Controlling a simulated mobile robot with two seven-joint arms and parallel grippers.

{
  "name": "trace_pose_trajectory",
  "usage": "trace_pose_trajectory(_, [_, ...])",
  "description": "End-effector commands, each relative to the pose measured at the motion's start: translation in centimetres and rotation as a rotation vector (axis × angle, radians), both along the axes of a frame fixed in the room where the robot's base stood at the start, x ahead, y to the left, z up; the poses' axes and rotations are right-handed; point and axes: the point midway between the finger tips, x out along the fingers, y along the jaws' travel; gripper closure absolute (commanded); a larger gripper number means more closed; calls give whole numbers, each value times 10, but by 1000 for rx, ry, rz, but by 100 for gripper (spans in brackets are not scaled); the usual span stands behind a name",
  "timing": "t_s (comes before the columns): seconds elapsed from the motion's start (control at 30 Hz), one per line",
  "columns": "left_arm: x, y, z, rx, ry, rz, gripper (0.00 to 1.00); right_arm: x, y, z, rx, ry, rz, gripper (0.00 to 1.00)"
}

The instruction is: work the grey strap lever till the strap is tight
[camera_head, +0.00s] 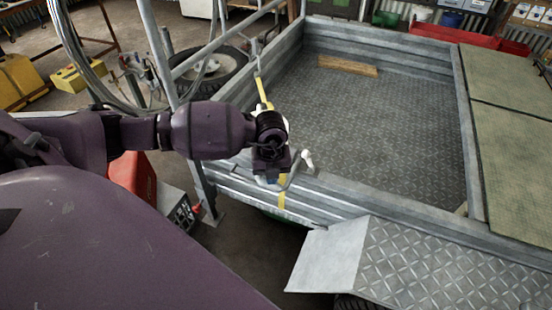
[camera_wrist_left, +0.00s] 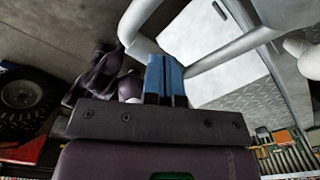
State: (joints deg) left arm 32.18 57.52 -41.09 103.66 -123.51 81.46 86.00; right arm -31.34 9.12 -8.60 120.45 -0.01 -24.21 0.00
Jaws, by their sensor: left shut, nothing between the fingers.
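The grey strap lever (camera_head: 296,172) is a bent tube with a pale knob at its upper end, at the near side wall of the metal trailer bed. In the left wrist view the bent grey tube (camera_wrist_left: 228,46) crosses to the right of the fingers. The yellow strap (camera_head: 264,92) runs above my gripper and shows again below it; its middle is hidden. My left gripper (camera_head: 272,170) points down at the lever, shut and empty. Its blue fingertips (camera_wrist_left: 166,78) are close beside the tube; I cannot tell if they touch. My right gripper is not in view.
The trailer bed (camera_head: 400,120) is empty but for a wooden plank (camera_head: 347,66). A grey post frame (camera_head: 160,50) with cables stands left of the lever. A checker-plate fender (camera_head: 430,265) lies at the front right. A red container (camera_head: 132,178) is below my arm.

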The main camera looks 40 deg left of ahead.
Motion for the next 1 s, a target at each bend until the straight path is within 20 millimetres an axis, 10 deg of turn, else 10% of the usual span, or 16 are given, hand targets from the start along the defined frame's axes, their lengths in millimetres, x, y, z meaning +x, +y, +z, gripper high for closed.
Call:
trace_pose_trajectory(0.33, [0, 0, -10, 0, 0, 1, 100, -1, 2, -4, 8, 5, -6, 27])
trace_pose_trajectory(1.0, [0, 0, 44, 1, -4, 0, 100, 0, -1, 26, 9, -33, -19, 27])
